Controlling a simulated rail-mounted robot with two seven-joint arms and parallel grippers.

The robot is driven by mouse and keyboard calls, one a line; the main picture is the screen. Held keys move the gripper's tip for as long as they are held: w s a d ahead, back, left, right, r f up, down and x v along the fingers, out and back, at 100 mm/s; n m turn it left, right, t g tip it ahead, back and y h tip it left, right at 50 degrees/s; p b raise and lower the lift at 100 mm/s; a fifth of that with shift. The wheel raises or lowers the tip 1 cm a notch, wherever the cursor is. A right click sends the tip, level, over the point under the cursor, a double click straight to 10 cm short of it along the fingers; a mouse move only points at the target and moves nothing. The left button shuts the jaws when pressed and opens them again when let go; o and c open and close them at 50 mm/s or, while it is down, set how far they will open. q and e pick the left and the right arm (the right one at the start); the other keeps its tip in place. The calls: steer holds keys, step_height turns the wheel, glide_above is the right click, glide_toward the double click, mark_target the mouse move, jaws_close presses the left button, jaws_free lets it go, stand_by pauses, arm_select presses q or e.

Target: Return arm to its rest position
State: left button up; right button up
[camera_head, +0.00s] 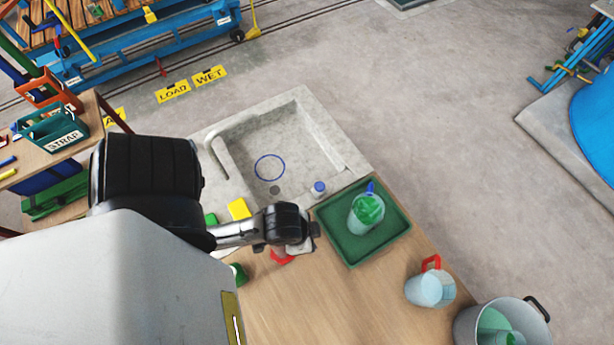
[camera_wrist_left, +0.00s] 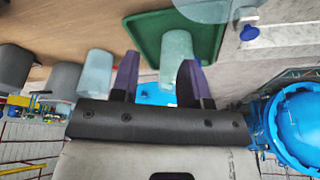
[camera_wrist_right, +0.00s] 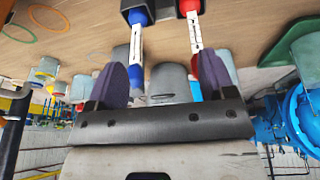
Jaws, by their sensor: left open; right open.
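My left arm comes in from the left in the head view; its dark wrist end is over the table beside the green tray (camera_head: 340,251), and its fingers are not clear there. In the left wrist view my left gripper (camera_wrist_left: 158,64) has its two purple fingers apart. A pale cup (camera_wrist_left: 177,48) shows beyond them at the tray, and I cannot tell its distance from the fingers. In the right wrist view my right gripper (camera_wrist_right: 161,64) is open, with two white rods with blue (camera_wrist_right: 137,16) and red (camera_wrist_right: 189,5) ends showing beyond. My right gripper is not visible in the head view.
A clear beaker with green contents (camera_head: 367,212) stands in the tray. A red-handled clear jug (camera_head: 430,287) and a metal pot (camera_head: 467,322) are at the lower right. A stone sink (camera_head: 330,130) is behind. A yellow block (camera_head: 239,208) lies near the wrist.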

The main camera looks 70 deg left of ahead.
steer(key=shift+d+r, duration=0.1)
step_height(320, 180, up, 10)
steer(key=p, duration=0.9)
steer(key=shift+f+p, duration=0.25)
steer(key=shift+p, duration=0.05)
